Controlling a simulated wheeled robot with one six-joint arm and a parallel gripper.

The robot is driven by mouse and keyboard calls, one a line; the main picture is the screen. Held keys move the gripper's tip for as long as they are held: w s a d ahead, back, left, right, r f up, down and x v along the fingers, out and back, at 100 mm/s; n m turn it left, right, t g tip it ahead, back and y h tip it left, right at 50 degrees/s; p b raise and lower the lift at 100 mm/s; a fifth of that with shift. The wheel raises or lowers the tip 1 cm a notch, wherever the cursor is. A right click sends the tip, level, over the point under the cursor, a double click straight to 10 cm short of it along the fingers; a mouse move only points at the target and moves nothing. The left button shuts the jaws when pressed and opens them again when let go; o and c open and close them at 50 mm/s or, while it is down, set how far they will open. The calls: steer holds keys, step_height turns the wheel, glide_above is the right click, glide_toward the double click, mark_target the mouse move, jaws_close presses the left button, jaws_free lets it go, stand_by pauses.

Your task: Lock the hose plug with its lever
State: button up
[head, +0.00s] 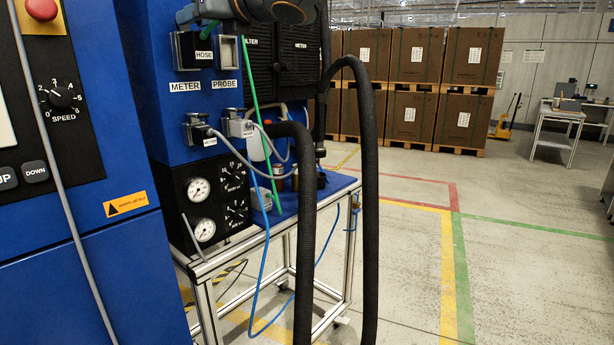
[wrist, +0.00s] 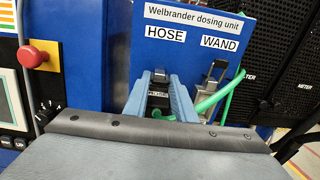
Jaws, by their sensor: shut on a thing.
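My gripper (wrist: 162,84) is in the middle of the wrist view, its two blue-grey fingers pointing at the blue panel below the HOSE label. They are closed on the sides of a dark block with a small label, which I take for the hose plug (wrist: 158,93). A dark tab, perhaps its lever (wrist: 160,74), stands above the block between the fingertips. The fingers hide its sides, so I cannot tell how the lever sits. In the head view my gripper (head: 190,13) is at the top edge, just above the dark HOSE connector place (head: 187,50).
Right of the fingers is the WAND place with an upright latch (wrist: 216,72) and a green hose (wrist: 207,104). Below are the METER plug (head: 196,128) and PROBE plug (head: 238,124). A thick black hose (head: 369,200) loops in front of the cart. Open floor lies right.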

steer(key=shift+f+y+b, duration=0.2)
steer(key=shift+y+b, duration=0.2)
steer(key=shift+b, duration=1.7)
steer(key=o, duration=0.8)
steer(key=v, duration=0.3)
steer(key=r+p+v, duration=0.1)
steer(key=v, duration=0.2)
steer(key=r+p+v, duration=0.1)
steer(key=v, duration=0.3)
steer(key=shift+s+r, duration=0.1)
steer(key=shift+r, duration=0.05)
